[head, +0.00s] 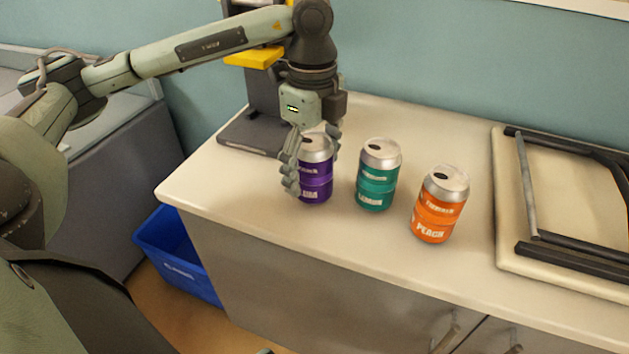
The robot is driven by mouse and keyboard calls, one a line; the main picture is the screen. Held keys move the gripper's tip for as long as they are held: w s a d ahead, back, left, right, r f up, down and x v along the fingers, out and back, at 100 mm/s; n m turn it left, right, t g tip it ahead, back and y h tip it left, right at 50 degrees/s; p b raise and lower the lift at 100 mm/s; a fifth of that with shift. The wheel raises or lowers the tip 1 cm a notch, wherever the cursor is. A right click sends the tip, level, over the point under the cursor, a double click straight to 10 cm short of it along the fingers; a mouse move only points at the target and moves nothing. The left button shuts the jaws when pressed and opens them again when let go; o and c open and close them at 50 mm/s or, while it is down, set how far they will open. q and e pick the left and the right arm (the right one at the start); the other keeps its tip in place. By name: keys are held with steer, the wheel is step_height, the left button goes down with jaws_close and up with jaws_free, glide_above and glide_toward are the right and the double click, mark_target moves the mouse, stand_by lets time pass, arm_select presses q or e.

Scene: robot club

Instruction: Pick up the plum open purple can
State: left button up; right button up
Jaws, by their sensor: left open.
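A purple can (316,180) with a silver top and a dark opening in its lid stands upright on the counter, at the left of a row of three cans. My left gripper (312,165) points down over it, open, with one finger at the can's left side and the other at its upper right. The fingers cover part of the can's left edge and top. I cannot tell whether they touch it. My right gripper is not in view.
A teal can (378,176) and an orange can (440,205) stand to the right. A black-based machine (245,135) is close behind left. A tray (508,222) with dark bars lies at the right. A blue bin (178,255) sits on the floor beside the counter (340,240).

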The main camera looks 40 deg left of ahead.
mark_target(313, 180)
arm_select(q)
steer(key=shift+f, duration=1.55)
steer(key=shift+c, duration=0.5)
steer(key=c, duration=0.8)
